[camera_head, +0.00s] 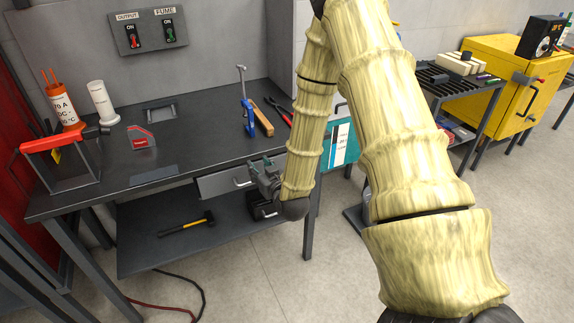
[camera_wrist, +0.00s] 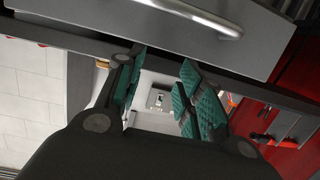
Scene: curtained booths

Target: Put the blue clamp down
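The blue clamp (camera_head: 249,104) stands upright on the dark workbench (camera_head: 200,120), near its right side, with its grey bar pointing up. My gripper (camera_head: 262,172) is in front of the bench, beside the drawer (camera_head: 222,182), lower than the bench top and apart from the clamp. In the wrist view my gripper (camera_wrist: 160,78) has its two green-padded fingers spread, with nothing held between them. The drawer front and its handle (camera_wrist: 195,14) fill the top of that view. The clamp cannot be made out there.
A wooden-handled tool (camera_head: 262,117) and red-handled pliers (camera_head: 279,112) lie right of the clamp. A red-and-grey welding magnet (camera_head: 140,138) and a red clamp (camera_head: 62,143) are further left. A hammer (camera_head: 186,224) lies on the lower shelf. The bench's middle has free room.

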